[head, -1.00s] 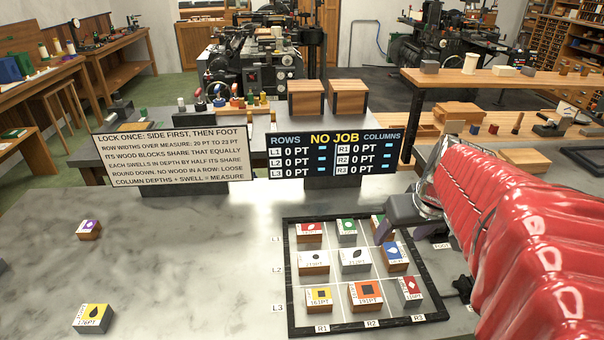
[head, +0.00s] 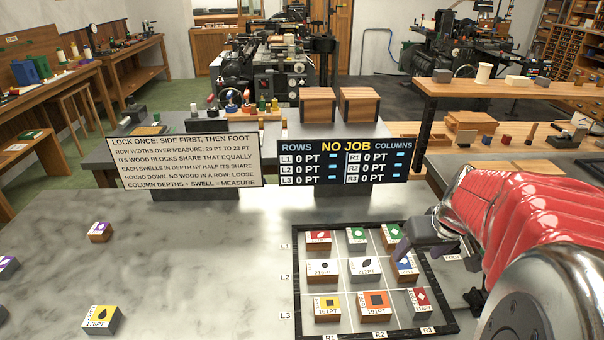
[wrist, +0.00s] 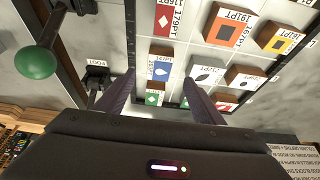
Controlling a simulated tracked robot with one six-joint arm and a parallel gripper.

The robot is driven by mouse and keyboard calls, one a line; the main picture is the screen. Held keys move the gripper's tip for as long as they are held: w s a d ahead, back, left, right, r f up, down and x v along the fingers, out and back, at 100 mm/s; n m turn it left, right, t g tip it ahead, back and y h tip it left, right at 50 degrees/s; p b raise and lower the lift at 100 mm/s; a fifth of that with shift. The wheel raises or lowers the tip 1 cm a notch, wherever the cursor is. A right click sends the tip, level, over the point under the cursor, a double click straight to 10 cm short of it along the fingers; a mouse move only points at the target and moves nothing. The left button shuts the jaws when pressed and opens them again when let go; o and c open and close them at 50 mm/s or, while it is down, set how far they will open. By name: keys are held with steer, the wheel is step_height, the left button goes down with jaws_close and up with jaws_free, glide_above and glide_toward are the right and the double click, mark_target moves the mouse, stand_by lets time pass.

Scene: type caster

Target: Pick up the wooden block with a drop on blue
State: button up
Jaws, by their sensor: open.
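The wooden block with a white drop on blue (head: 405,262) sits in the right column of the black-framed tray (head: 449,322), in row L2. My gripper (head: 408,254) is at that block from above, partly covering it in the head view. In the wrist view my gripper (wrist: 160,82) is open. Its two fingers stand on either side of the blue-faced block (wrist: 162,70), with gaps visible, and the block's brown wooden side shows. Whether a finger touches it I cannot tell.
Close neighbours in the tray are a white leaf block (head: 364,267), a green block (head: 356,236) and a red diamond block (head: 421,298). A yellow drop block (head: 101,318) lies outside on the left. A green-knobbed handle (wrist: 36,62) shows in the wrist view.

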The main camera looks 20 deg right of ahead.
mark_target(406, 264)
steer(key=shift+x, duration=2.05)
steer(key=shift+x, duration=2.65)
steer(key=shift+w+r, duration=0.1)
steer(key=c, duration=1.1)
steer(key=shift+d, duration=0.1)
steer(key=shift+c, duration=0.2)
step_height(406, 264, up, 10)
